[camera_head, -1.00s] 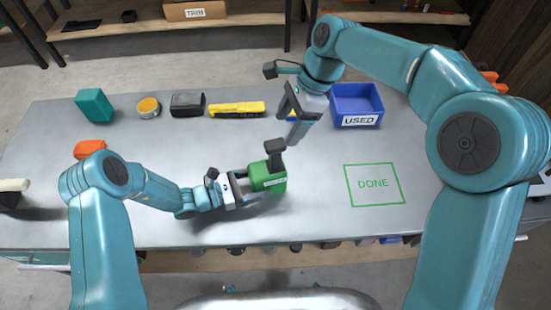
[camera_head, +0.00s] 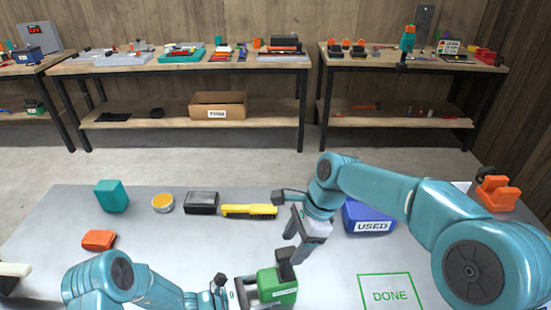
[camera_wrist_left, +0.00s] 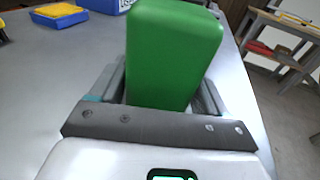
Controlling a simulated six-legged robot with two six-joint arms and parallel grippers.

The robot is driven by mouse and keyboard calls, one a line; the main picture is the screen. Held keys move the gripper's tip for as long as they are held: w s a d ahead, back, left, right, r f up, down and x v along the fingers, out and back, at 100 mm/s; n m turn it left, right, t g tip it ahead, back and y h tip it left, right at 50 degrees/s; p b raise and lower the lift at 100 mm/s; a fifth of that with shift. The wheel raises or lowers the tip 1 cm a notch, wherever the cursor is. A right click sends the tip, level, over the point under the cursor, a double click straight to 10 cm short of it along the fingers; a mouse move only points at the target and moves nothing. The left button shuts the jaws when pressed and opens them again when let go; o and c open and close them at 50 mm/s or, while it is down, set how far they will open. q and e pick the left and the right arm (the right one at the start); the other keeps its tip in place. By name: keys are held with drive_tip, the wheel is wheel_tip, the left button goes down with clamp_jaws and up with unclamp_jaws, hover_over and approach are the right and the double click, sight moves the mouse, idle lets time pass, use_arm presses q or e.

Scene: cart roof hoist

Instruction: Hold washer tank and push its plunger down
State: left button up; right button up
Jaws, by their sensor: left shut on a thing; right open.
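The green washer tank (camera_head: 278,288) stands near the front middle of the grey table, and it fills the middle of the left wrist view (camera_wrist_left: 172,50). Its black plunger top (camera_head: 285,257) rises above the green body in the head view. My left gripper (camera_head: 244,291) is shut on the tank from its left side, with one grey finger on each side in the wrist view. My right gripper (camera_head: 303,238) is open, pointing down just above and behind the plunger. It looks apart from the plunger, but the exact gap is hard to tell.
A blue USED bin (camera_head: 368,217) stands behind my right arm. A green DONE square (camera_head: 390,294) marks clear table at right. A teal block (camera_head: 112,196), round tin (camera_head: 163,203), black box (camera_head: 201,202), yellow brush (camera_head: 248,211) and orange block (camera_head: 99,240) lie behind and left.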

sight(286, 265)
drive_tip(key=shift+x, duration=1.15)
drive_tip(key=c, duration=0.9)
drive_tip(key=shift+c, duration=0.2)
drive_tip(key=shift+f, duration=0.1)
